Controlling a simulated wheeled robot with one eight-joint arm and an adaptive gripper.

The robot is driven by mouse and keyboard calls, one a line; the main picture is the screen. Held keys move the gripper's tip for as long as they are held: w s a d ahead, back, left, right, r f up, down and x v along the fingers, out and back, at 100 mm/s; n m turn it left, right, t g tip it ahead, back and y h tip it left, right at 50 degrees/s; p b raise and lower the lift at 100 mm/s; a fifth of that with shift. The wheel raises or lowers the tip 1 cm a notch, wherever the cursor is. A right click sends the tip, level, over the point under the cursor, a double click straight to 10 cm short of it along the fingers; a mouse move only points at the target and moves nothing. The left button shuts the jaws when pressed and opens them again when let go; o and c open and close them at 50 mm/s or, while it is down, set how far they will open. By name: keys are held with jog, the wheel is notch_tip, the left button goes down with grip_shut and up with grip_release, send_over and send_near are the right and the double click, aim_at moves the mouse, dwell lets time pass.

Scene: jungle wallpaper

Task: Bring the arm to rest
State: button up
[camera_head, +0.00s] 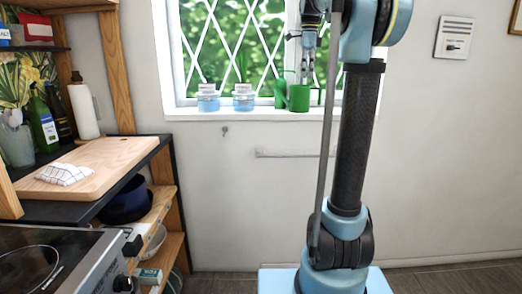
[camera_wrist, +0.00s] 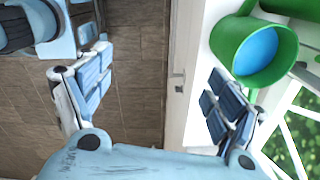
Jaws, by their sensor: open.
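My arm (camera_head: 358,140) rises from its blue base in the head view, with its upper links at the top edge. My gripper (camera_head: 306,70) hangs in front of the window, pointing down just above the sill. In the wrist view my gripper (camera_wrist: 158,105) has its two padded fingers wide apart. Nothing is between them; the floor and the sill edge show through the gap. A green watering can (camera_head: 299,98) stands on the sill right by my gripper. In the wrist view the green can (camera_wrist: 236,62) with a blue inside is close to the right finger; I cannot tell if they touch.
Two glass jars (camera_head: 208,98) with blue contents stand on the window sill (camera_head: 240,115) left of the can. The floor (camera_head: 450,280) at right is clear.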

jog(key=s+f+n+t, duration=0.1)
jog(key=s+f+n, duration=0.9)
jog(key=s+f, duration=0.7)
jog(key=s+f+n+t, duration=0.1)
jog(key=s+f+n, duration=0.9)
jog(key=s+f, duration=0.7)
notch_tip(320, 180, down, 8)
jog(key=shift+s+d+r+n, duration=0.15)
jog(key=shift+s+r+n, duration=0.05)
jog(key=shift+s+n, duration=0.2)
jog(key=shift+w+f, duration=0.2)
jog(key=shift+w, duration=0.3)
